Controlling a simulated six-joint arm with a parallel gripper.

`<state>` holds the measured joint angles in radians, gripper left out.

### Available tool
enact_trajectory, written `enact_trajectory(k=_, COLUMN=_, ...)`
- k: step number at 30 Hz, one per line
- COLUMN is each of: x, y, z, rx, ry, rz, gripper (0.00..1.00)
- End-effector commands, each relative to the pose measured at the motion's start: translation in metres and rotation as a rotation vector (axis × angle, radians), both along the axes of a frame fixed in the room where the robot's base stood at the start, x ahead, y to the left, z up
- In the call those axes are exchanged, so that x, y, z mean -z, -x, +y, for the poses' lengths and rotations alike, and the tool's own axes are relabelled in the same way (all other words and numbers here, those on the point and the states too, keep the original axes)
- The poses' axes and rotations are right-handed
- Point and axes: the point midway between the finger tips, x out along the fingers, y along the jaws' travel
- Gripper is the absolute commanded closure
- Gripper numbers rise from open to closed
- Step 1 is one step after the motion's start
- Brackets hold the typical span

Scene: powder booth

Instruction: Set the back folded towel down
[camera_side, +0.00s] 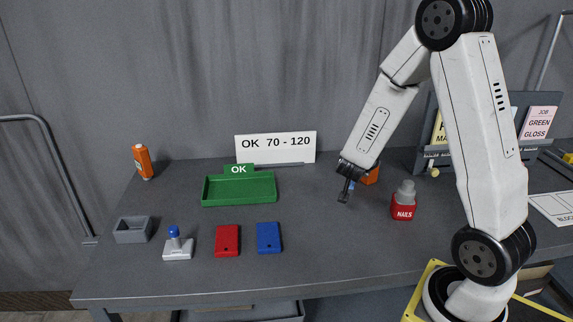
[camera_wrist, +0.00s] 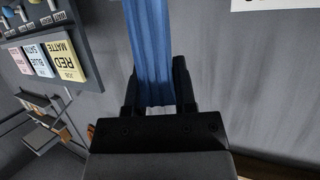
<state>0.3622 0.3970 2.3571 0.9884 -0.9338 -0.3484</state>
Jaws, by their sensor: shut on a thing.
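In the side view only a small blue patch shows beside the fingers, with the rest hidden. I cannot tell whether the towel touches the table.
An orange block (camera_side: 371,176) is just right of my gripper, and a red NAILS pot (camera_side: 403,207) is farther right. A green OK tray (camera_side: 240,203), red box (camera_side: 227,240), blue box (camera_side: 268,237) and grey bin (camera_side: 132,230) are to the left. Front-middle table is clear.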

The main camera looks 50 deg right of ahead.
Motion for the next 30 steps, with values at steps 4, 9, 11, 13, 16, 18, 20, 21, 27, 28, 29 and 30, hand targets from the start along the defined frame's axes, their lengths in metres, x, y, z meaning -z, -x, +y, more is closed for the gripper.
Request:
enact_trajectory(k=4, x=0.002, y=0.001, z=-0.001, rx=0.005, ry=0.0, rz=0.0, gripper=1.0)
enact_trajectory(k=9, x=0.009, y=0.001, z=-0.001, rx=0.003, ry=0.001, rz=0.003, gripper=1.0)
enact_trajectory(k=11, x=0.015, y=0.001, z=-0.001, rx=0.004, ry=0.001, rz=0.004, gripper=1.0)
enact_trajectory(k=13, x=0.022, y=0.001, z=0.0, rx=0.004, ry=0.0, rz=0.004, gripper=1.0)
enact_trajectory(k=16, x=0.031, y=0.001, z=0.0, rx=0.003, ry=0.0, rz=0.005, gripper=1.0)
enact_trajectory(k=18, x=0.037, y=0.001, z=0.0, rx=0.003, ry=0.0, rz=0.003, gripper=1.0)
enact_trajectory(k=20, x=0.041, y=0.001, z=-0.001, rx=0.003, ry=0.0, rz=0.003, gripper=1.0)
enact_trajectory(k=21, x=0.043, y=0.001, z=-0.001, rx=0.003, ry=0.001, rz=0.002, gripper=1.0)
enact_trajectory(k=27, x=0.045, y=0.0, z=-0.001, rx=0.003, ry=0.002, rz=-0.001, gripper=1.0)
enact_trajectory(k=28, x=0.045, y=0.0, z=-0.001, rx=0.003, ry=0.001, rz=0.0, gripper=1.0)
enact_trajectory(k=29, x=0.045, y=0.0, z=-0.001, rx=0.003, ry=0.001, rz=0.0, gripper=1.0)
enact_trajectory(k=30, x=0.046, y=0.0, z=-0.001, rx=0.003, ry=0.001, rz=0.0, gripper=1.0)
